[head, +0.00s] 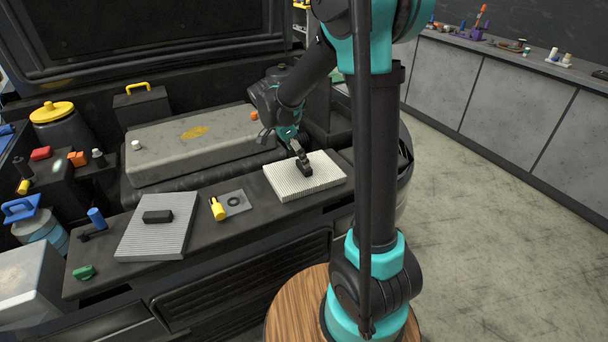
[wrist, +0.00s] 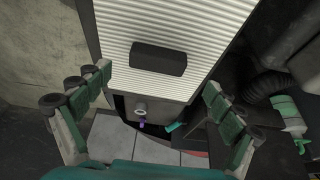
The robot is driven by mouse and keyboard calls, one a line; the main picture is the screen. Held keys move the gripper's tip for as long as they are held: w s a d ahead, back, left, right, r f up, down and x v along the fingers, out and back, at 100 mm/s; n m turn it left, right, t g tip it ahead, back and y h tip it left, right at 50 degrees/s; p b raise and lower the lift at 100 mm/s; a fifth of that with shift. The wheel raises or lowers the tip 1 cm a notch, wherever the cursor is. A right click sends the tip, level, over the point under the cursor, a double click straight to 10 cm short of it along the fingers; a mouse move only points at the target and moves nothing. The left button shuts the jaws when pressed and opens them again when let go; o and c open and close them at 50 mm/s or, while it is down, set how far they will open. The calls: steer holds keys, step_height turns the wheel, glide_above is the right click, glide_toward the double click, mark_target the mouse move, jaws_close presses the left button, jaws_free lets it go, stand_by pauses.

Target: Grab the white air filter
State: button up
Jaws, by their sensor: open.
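The white air filter (head: 325,181) is a flat ribbed panel lying on the dark front ledge of the engine bay. Its black block handle (wrist: 158,60) stands up from the middle of its top. My gripper (head: 294,143) is over the filter, close to the handle. In the wrist view my gripper (wrist: 157,82) is open, one finger on each side, with the handle centred ahead between them. Nothing is held. I cannot tell whether a finger touches the filter.
A greyer ribbed filter (head: 180,222) with a black handle lies left on the same ledge. A yellow-handled item (head: 217,209) and a small grey plate (head: 240,201) lie between the two filters. The grey engine cover (head: 190,142) is behind. A round wooden top (head: 285,312) is in front.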

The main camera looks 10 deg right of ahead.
mark_target(304, 171)
steer(key=x, duration=0.4)
steer(key=shift+s+f, duration=0.1)
steer(key=shift+s, duration=0.1)
steer(key=c, duration=1.4)
